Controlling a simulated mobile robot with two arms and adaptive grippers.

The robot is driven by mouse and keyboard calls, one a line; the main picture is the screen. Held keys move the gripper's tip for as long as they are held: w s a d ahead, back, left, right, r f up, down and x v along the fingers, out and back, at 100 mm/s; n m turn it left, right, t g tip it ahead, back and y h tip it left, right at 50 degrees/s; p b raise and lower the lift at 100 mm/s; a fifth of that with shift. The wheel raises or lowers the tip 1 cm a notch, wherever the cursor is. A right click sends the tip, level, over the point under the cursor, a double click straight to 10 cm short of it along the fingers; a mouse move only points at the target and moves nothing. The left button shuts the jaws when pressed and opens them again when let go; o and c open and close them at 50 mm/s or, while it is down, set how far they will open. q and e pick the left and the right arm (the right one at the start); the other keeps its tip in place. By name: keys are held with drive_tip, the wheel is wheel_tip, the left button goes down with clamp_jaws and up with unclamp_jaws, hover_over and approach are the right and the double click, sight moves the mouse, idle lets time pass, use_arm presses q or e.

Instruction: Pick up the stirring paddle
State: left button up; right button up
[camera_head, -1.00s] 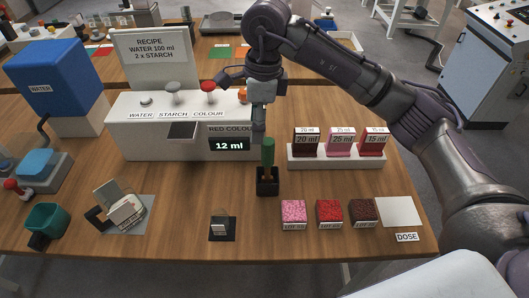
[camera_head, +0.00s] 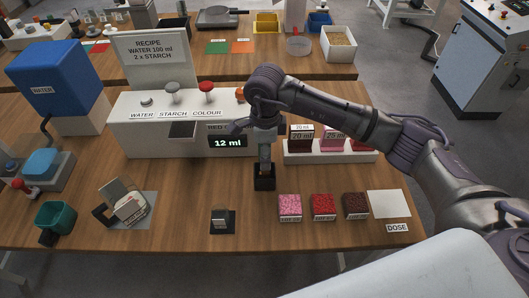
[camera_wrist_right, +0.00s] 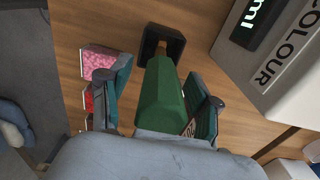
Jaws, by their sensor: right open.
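The stirring paddle (camera_wrist_right: 160,95) has a green handle and stands in a small black holder (camera_head: 264,183) on the wooden table. In the wrist view the holder (camera_wrist_right: 176,40) shows just beyond the handle. My right gripper (camera_head: 264,162) is directly above the holder in the head view and hides the handle there. In the wrist view my right gripper (camera_wrist_right: 158,90) is open, with one finger on each side of the green handle. A gap shows on the left side; contact on the right side cannot be told. My left gripper is not in view.
The white dispenser (camera_head: 165,140) with its 12 ml display stands close behind and left. A white rack (camera_head: 330,157) of labelled boxes is at right. Pink (camera_head: 290,206), red (camera_head: 324,206) and dark (camera_head: 355,205) sample boxes sit front right.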

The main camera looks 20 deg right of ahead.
drive_tip(key=shift+f, duration=0.8)
clamp_jaws()
drive_tip(key=shift+r, duration=0.1)
